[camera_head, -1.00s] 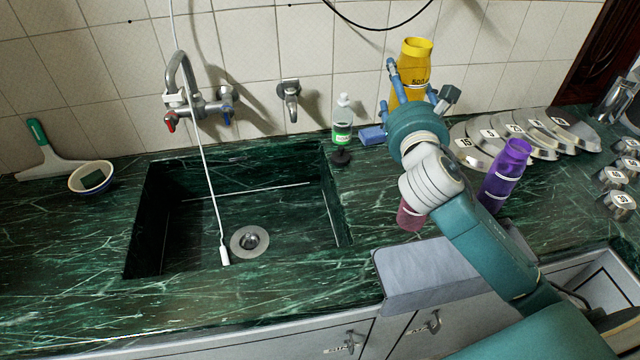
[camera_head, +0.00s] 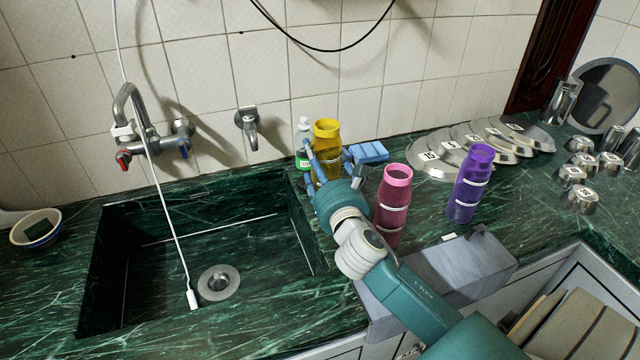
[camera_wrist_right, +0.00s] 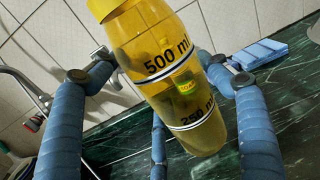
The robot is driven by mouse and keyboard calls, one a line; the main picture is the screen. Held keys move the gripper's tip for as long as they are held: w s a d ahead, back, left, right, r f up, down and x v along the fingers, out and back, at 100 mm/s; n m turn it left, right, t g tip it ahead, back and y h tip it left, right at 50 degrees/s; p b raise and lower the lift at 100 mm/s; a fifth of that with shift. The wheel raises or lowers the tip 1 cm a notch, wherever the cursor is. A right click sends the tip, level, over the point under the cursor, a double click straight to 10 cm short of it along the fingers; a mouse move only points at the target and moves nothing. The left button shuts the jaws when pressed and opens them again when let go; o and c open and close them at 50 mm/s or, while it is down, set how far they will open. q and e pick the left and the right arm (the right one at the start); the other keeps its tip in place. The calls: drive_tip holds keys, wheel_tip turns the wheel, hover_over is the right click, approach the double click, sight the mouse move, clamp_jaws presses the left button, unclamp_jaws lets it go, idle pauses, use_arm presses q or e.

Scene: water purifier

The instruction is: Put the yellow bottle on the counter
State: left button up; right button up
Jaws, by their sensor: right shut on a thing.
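The yellow bottle (camera_head: 326,142) is upright in the head view, at the back of the green counter (camera_head: 420,235), to the right of the sink. My right gripper (camera_head: 329,163) is around it, with blue fingers on both sides, and hides its lower part. In the right wrist view the yellow bottle (camera_wrist_right: 170,75) with its volume marks lies between the fingers of the right gripper (camera_wrist_right: 160,88). Its base shows over the green counter; I cannot tell whether it touches. My left gripper is not in view.
A clear soap bottle (camera_head: 303,135) stands just left of the yellow bottle, and a blue sponge (camera_head: 368,152) lies to its right. A pink bottle (camera_head: 392,210) and a purple bottle (camera_head: 469,185) stand nearby. The sink (camera_head: 110,260) opens to the left.

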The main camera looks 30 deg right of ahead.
drive_tip(key=shift+f+b, duration=0.6)
drive_tip(key=shift+f, duration=1.85)
drive_tip(key=shift+f, duration=0.1)
drive_tip(key=shift+f, duration=0.1)
drive_tip(key=o, duration=1.2)
drive_tip(key=shift+o, duration=0.2)
